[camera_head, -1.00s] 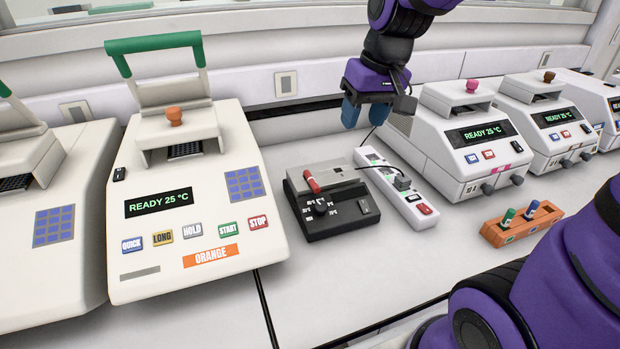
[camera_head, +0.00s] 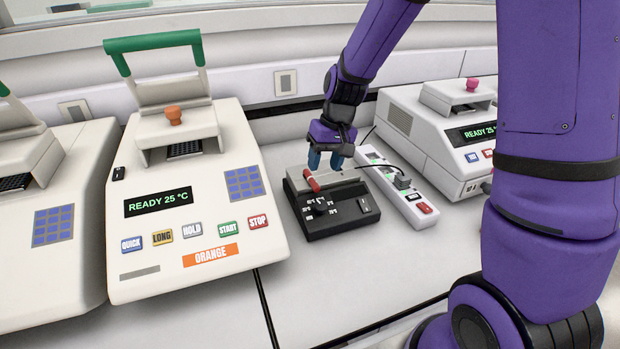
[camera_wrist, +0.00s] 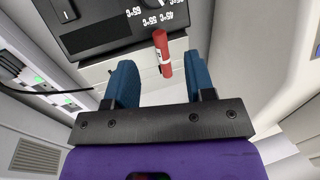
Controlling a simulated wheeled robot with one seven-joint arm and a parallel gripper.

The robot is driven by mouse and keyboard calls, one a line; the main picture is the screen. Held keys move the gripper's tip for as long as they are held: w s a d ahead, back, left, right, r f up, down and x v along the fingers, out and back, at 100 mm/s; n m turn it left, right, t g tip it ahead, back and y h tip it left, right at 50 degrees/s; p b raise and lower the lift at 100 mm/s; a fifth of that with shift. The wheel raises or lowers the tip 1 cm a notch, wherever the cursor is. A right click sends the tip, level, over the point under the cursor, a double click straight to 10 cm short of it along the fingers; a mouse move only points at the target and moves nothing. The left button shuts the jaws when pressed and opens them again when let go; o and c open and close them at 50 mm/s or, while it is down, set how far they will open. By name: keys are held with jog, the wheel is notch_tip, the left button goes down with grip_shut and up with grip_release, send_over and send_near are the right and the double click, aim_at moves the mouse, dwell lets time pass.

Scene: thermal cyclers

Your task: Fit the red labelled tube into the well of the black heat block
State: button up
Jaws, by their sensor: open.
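The red labelled tube (camera_head: 312,184) lies tilted on top of the black heat block (camera_head: 345,222), at its grey back part. In the wrist view the tube (camera_wrist: 161,45) has a white label band. My gripper (camera_head: 325,161) is open just behind and above the tube, pointing down. In the wrist view the tube's near end shows between the two blue fingers of my gripper (camera_wrist: 160,72), with a gap on each side. Whether the tube is at fingertip depth I cannot tell. The well is not clearly visible.
A white power strip (camera_head: 400,190) with a black plug and cable stands close to the right of the block. The orange thermal cycler (camera_head: 190,215) stands to the left, another cycler (camera_head: 440,135) to the right. The bench in front is clear.

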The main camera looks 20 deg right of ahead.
aim_at(318, 186)
jog(key=shift+x, duration=3.35)
jog(key=shift+w+d, duration=0.1)
jog(key=shift+w, duration=0.1)
grip_shut()
